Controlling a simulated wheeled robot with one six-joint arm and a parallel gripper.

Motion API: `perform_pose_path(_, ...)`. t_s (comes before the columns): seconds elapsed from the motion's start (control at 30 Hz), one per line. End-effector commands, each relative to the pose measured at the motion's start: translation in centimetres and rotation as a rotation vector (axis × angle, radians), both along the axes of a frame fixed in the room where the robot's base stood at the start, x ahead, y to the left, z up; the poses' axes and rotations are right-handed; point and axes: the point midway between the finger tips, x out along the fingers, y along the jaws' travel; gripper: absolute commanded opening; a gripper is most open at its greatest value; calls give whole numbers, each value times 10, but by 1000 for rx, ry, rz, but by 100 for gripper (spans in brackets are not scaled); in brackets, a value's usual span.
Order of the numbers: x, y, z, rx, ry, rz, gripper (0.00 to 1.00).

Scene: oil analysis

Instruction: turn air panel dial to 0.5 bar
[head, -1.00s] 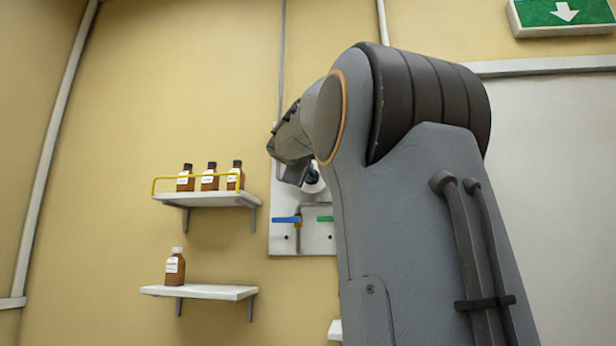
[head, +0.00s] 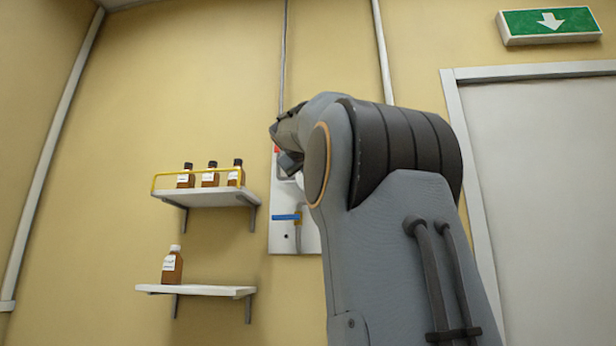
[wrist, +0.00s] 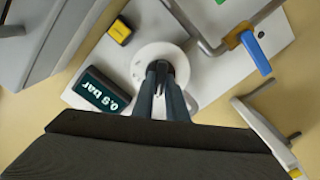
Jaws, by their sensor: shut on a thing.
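The air panel (head: 309,240) is a pale plate on the wall, mostly hidden behind my arm in the head view. In the wrist view, the panel (wrist: 215,75) fills the upper middle. The round white dial (wrist: 148,60) sits on it, and my gripper (wrist: 160,72) is shut on the dial's knob, which the fingers mostly hide. A dark display (wrist: 103,92) beside the dial reads 0.5 bar, seen upside down. In the head view the fingertips are hidden behind my arm.
A blue-handled valve (wrist: 255,53) stands on the panel near the dial; its handle (head: 286,217) also shows in the head view. A yellow-and-black part (wrist: 120,31) is close by. Left of the panel are an upper shelf (head: 215,198) with brown bottles and a lower shelf (head: 200,291) with one.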

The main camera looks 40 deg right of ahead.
Motion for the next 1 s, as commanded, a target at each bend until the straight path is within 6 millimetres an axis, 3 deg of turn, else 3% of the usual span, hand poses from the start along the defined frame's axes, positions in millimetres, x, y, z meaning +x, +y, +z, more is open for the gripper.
perform_pose_path(0.47,0,0,-1,13,-12,0,0)
perform_pose_path(0.5,0,0,-1,13,-12,0,16)
perform_pose_path(0.6,0,0,-1,13,-12,0,31)
perform_pose_path(1.0,-5,7,-1,11,-14,1,31)
